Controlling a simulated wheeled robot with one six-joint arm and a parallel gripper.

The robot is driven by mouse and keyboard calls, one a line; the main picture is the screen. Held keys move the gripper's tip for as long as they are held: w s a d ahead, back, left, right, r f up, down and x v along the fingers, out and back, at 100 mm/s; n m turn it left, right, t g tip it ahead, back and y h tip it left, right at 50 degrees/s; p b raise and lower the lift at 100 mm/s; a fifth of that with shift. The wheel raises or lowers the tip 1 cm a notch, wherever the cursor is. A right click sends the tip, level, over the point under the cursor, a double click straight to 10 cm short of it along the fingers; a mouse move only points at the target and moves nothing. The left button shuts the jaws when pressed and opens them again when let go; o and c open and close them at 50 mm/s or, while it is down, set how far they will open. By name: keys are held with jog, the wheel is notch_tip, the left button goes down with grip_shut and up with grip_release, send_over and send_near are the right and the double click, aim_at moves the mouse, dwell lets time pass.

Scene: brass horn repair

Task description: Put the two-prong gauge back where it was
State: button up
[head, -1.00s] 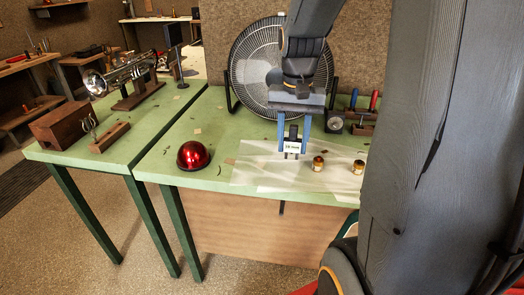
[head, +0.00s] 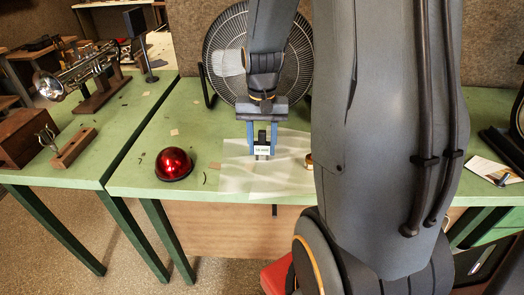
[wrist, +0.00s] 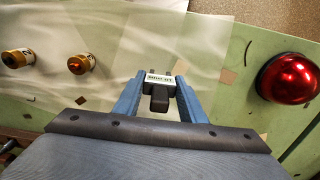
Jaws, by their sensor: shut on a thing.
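The two-prong gauge (head: 262,151) has a dark handle, a white label and short prongs. My gripper (head: 262,143) is shut on it, above the pale translucent sheets on the green bench. In the wrist view the gauge (wrist: 159,84) sits between the blue fingers of my gripper (wrist: 160,97), prongs pointing away from the palm. The label's text is too small to read surely. At left, a small wooden block (head: 73,147) lies on the other bench beside a two-pronged metal piece (head: 46,138).
A red dome (head: 174,164) stands left of the sheets (head: 237,178). Two amber jars (wrist: 80,64) (wrist: 17,58) stand on the sheets. A fan (head: 226,50) is behind my gripper. A trumpet (head: 78,70) on a stand and a wooden box (head: 20,143) are on the left bench.

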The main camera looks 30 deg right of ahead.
aim_at(260, 145)
jog(key=shift+f, duration=1.25)
jog(key=shift+f, duration=0.1)
jog(key=o, duration=1.1)
notch_tip(260, 145, up, 12)
jog(key=shift+f+b, duration=0.1)
jog(key=shift+b, duration=0.8)
jog(key=shift+s+a+f, duration=0.1)
jog(key=shift+a, duration=0.25)
jog(key=s+a+f+n, duration=0.3)
jog(key=a+f, duration=0.1)
jog(key=a, duration=0.2)
jog(key=s+a+f+n+t, duration=0.1)
jog(key=s+a+f+n, duration=0.2)
jog(key=a, duration=0.3)
jog(key=shift+s+f+n, duration=0.4)
jog(key=shift+s+f, duration=0.2)
jog(key=shift+f, duration=0.25)
